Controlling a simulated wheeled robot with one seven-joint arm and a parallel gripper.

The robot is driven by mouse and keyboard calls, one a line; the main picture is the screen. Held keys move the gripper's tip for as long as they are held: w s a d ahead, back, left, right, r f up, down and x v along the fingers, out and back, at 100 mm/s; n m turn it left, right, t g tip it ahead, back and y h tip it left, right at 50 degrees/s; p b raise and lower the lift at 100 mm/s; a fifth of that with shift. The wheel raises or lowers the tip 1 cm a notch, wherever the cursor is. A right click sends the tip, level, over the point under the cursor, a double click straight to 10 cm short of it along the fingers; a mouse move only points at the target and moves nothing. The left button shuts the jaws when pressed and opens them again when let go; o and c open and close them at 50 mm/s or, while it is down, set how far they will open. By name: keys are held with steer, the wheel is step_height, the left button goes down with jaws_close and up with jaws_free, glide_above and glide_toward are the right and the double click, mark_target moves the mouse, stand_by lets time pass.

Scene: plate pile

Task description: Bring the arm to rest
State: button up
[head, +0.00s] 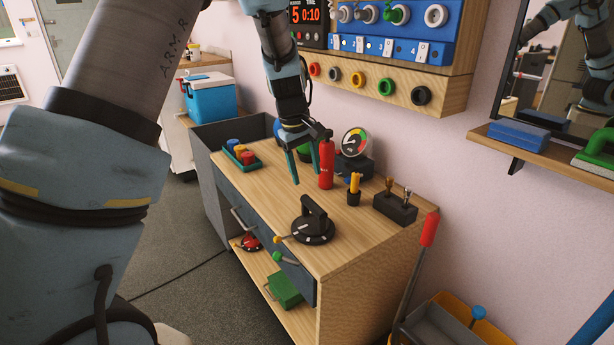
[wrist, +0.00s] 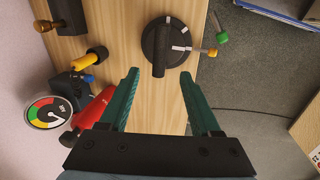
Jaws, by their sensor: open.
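My gripper (head: 306,165) hangs over the wooden workbench top (head: 273,190), its green fingers spread apart and pointing down.
A gauge (head: 354,142), a yellow-topped holder (head: 354,190) and a black block with pegs (head: 395,207) stand along the wall side. A green tray of coloured pieces (head: 241,157) sits at the bench's far left. A shelf with coloured rings (head: 386,85) hangs above.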

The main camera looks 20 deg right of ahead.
stand_by(0.3)
steer(key=a+r+p, duration=0.2)
steer(key=a+r, duration=0.1)
steer(key=a, duration=0.6)
steer(key=a+r+p, duration=0.2)
steer(key=a+r, duration=0.2)
steer(key=a, duration=0.5)
steer(key=s+a+r+m+y+p, duration=0.1)
steer(key=s+a+p, duration=0.1)
steer(key=s+a, duration=0.3)
steer(key=s+a+r+m+t+y+p, duration=0.1)
steer(key=s+a, duration=0.4)
steer(key=a, duration=0.6)
steer(key=shift+s+a+r+m+p, duration=0.3)
steer(key=shift+r+p, duration=0.1)
steer(key=shift+r, duration=0.4)
steer(key=shift+c, duration=0.2)
